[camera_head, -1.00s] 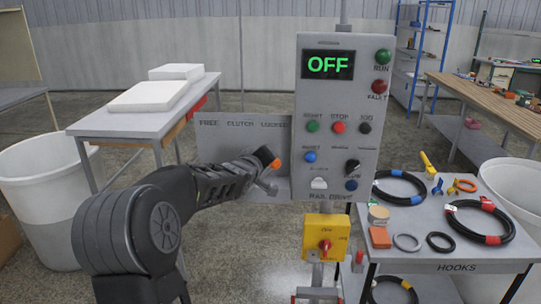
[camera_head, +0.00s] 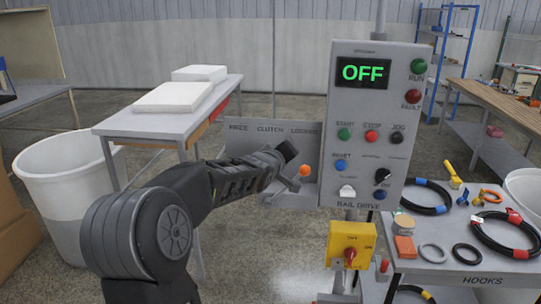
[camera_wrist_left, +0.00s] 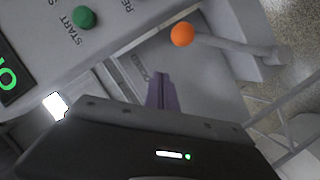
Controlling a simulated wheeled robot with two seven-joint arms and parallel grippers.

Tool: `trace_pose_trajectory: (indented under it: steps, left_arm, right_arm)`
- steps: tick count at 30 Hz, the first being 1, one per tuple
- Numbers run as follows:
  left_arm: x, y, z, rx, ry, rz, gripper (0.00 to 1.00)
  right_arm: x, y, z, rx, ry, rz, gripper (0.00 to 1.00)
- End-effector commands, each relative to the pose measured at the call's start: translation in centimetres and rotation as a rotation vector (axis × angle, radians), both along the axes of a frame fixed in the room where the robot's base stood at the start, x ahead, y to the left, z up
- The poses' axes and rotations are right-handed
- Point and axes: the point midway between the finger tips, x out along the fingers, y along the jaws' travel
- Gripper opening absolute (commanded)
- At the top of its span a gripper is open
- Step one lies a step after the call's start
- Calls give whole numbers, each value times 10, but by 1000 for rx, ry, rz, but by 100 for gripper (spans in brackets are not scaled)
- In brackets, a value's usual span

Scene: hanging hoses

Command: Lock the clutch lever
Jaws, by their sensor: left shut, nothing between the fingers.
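The clutch lever has an orange ball (camera_head: 305,170) on its end, which appears below the word LOCKED on the grey clutch plate (camera_head: 240,148). Its grey rod is partly hidden by my gripper in the head view. In the left wrist view the ball (camera_wrist_left: 182,34) and grey rod (camera_wrist_left: 235,46) lie beyond and to the right of the fingers. My left gripper (camera_head: 291,152) is just left of the ball in the head view. Its purple fingers (camera_wrist_left: 160,92) are together and empty, with a gap to the ball in the wrist view. My right gripper is not in view.
The grey control panel (camera_head: 372,110) reads OFF and stands right of the lever. A yellow switch box (camera_head: 350,245) is below it. A hook table (camera_head: 450,267) with hoses is at right. A bench (camera_head: 150,122) and white bin (camera_head: 65,215) are at left.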

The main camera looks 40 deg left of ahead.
Motion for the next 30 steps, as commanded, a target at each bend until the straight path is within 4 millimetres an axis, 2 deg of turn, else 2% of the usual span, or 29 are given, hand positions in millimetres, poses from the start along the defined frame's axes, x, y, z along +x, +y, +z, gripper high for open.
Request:
trace_pose_trajectory:
  steps: [1, 6, 12, 18, 30]
  left_arm:
    - [-11, -3, -1, 0, -3, 3, 0]
    - [-42, -17, 10, 1, -5, 4, 0]
    - [-70, -29, 20, 1, -4, 6, 0]
    - [-80, -34, 24, 0, -2, 5, 0]
    - [-80, -33, 24, 0, -2, 7, 0]
  right_arm:
    - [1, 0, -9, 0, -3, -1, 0]
    - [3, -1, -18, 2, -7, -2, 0]
    - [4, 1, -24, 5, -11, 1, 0]
    - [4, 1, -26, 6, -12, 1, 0]
    - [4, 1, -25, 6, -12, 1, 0]
